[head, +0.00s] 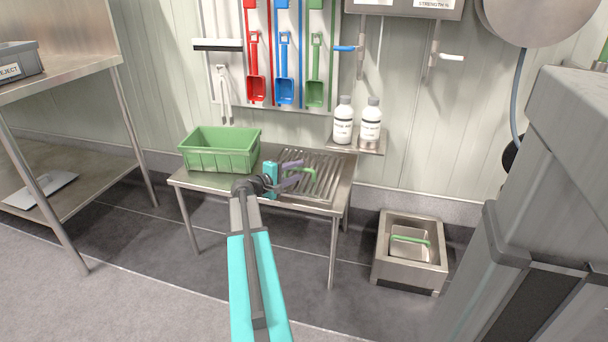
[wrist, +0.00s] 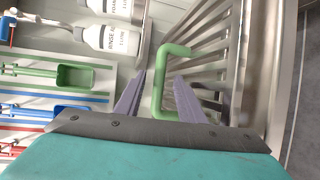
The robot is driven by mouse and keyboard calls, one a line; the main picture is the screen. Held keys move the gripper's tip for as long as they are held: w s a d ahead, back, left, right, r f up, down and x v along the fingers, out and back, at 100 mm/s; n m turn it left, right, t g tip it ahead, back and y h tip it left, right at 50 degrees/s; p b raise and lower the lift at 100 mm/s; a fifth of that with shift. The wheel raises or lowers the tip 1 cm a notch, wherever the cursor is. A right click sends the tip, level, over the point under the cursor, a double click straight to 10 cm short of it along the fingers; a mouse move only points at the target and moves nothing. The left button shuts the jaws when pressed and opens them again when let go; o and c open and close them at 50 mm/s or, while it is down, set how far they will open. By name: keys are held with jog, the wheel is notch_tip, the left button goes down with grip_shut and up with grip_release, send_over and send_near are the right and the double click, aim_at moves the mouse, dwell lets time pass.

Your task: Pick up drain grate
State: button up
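The drain grate (head: 330,170) is a slatted metal piece on the right part of the low steel table. It carries a green bent handle (wrist: 158,90). My gripper (head: 299,174) is at the handle, coming from the left. In the wrist view its two fingers are apart, with the handle's bar between them and a gap showing on the left side. The right finger covers part of the handle's end and some slats (wrist: 215,75). I cannot tell whether the right finger touches the handle.
A green crate (head: 220,162) stands on the table's left part. White bottles (head: 343,120) stand on a small wall shelf behind the grate. Coloured tools (head: 285,75) hang on the wall. A steel floor basin (head: 383,262) holding a green-handled item is at right. A steel shelf unit is at left.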

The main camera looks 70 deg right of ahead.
dwell(0.4)
grip_shut()
dwell(1.1)
jog(key=shift+r, duration=0.1)
